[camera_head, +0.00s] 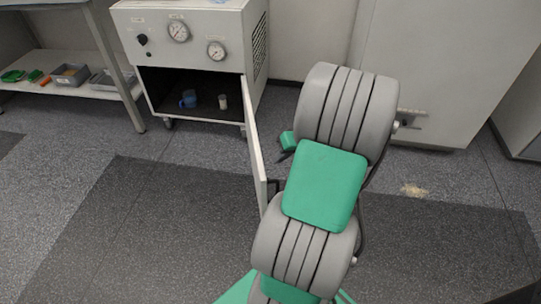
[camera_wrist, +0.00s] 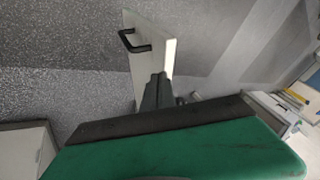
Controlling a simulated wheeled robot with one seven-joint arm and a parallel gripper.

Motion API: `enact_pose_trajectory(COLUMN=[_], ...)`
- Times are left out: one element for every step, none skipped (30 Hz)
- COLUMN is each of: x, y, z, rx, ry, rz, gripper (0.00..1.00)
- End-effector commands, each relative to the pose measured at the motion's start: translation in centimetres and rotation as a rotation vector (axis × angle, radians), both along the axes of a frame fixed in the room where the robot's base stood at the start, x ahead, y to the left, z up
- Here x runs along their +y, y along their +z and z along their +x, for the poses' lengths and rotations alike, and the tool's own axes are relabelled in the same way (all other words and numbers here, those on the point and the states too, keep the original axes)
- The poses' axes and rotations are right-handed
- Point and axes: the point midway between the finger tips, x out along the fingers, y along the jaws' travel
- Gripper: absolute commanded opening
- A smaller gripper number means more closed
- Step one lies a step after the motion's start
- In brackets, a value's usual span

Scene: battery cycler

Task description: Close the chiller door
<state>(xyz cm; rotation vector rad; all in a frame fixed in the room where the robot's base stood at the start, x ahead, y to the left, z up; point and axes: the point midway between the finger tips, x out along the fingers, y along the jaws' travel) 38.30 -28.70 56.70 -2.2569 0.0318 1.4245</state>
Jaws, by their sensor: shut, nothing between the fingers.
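The chiller (camera_head: 190,45) is a white cabinet with gauges at the back left, its dark compartment exposed. Its white door (camera_head: 254,140) stands wide open, swung out towards my camera, with a black handle (camera_head: 273,188) on its right-hand face. In the wrist view the door (camera_wrist: 148,50) rises beyond the fingers, its black handle (camera_wrist: 134,41) near the top. My gripper (camera_head: 282,157) is shut and empty, on the handle side of the door, short of the handle. Its dark fingers (camera_wrist: 157,90) overlap the door's lower part in the wrist view; I cannot tell whether they touch it.
A blue mug (camera_head: 188,99) and a small white cup (camera_head: 222,101) are inside the chiller. A bench with a lower shelf (camera_head: 105,94) holding trays and tools stands at left. A large pale cabinet (camera_head: 440,70) stands behind my arm. The floor left of the door is clear.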

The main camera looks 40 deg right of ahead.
Motion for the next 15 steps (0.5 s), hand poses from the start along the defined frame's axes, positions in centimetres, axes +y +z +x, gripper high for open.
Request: enact_pose_trajectory(x=[-2.3,-3.3,-4.4,-4.9,-5.3,-5.6,-5.6,-5.6,-5.5,-5.4,-5.3,-5.1,-5.0,-4.8,-4.6], y=[0.3,0.2,0.1,0.0,-0.1,-0.3,-0.5,-0.8,-1.2,-1.6,-2.1,-2.7,-3.2,-3.8,-4.5], z=[-1.3,-1.9,-2.5,-2.9,-3.1,-3.2,-3.2,-3.1,-2.8,-2.6,-2.3,-1.9,-1.5,-1.2,-0.7], rx=[-0.032,-0.052,-0.074,-0.087,-0.096,-0.104,-0.108,-0.109,-0.109,-0.108,-0.107,-0.107,-0.107,-0.106,-0.106], ry=[-0.041,-0.058,-0.074,-0.082,-0.087,-0.092,-0.094,-0.093,-0.093,-0.092,-0.092,-0.090,-0.090,-0.090,-0.090], rz=[0.017,0.022,0.024,0.027,0.027,0.028,0.030,0.029,0.029,0.029,0.029,0.029,0.029,0.030,0.030], gripper=[0.00,0.00,0.00,0.00,0.00,0.00,0.00,0.00,0.00,0.00,0.00,0.00,0.00,0.00,0.00])
